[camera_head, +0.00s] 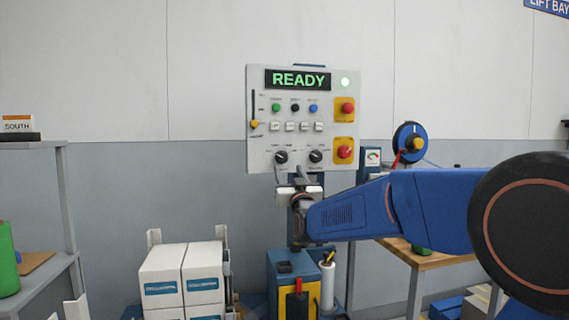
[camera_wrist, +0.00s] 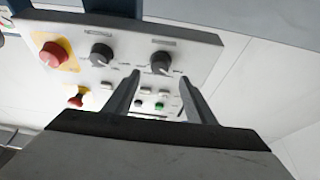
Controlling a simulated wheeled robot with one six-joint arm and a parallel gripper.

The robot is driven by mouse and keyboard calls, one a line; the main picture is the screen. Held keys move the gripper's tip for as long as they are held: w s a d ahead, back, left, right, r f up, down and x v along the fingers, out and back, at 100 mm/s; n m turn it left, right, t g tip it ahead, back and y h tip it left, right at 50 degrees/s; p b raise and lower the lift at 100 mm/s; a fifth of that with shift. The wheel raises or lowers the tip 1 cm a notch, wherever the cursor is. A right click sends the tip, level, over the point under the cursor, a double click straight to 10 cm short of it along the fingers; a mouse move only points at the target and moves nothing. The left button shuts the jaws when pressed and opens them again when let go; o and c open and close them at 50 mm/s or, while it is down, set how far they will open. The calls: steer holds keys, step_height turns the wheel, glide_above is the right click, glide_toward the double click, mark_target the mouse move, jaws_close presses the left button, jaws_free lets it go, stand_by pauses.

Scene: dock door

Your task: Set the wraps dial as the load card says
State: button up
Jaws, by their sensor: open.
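The control panel (camera_head: 262,95) stands upright and shows a green READY on its screen (camera_head: 298,79). Two black dials sit along its lower edge, a left dial (camera_head: 281,157) and a right dial (camera_head: 316,156). Their labels are too small to read, so I cannot tell which is the wraps dial. My gripper (camera_head: 291,170) is open just below the dials. In the wrist view, which is upside down, its fingertips (camera_wrist: 159,76) stand either side of the line to the left dial (camera_wrist: 160,62), with nothing between them. The right dial (camera_wrist: 101,54) is beside it. I cannot make out a load card.
The panel also has a red button (camera_head: 347,108) and a red knob (camera_head: 344,150) on yellow plates, several small coloured buttons, and a yellow slider (camera_head: 254,124). White cartons (camera_head: 161,270) stand below left. A blue reel (camera_head: 409,140) and wooden bench (camera_head: 440,262) are at right.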

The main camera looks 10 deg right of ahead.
mark_target(283, 159)
steer(key=x, duration=0.7)
steer(key=shift+w+r, duration=0.1)
steer(key=shift+w, duration=0.05)
steer(key=c, duration=1)
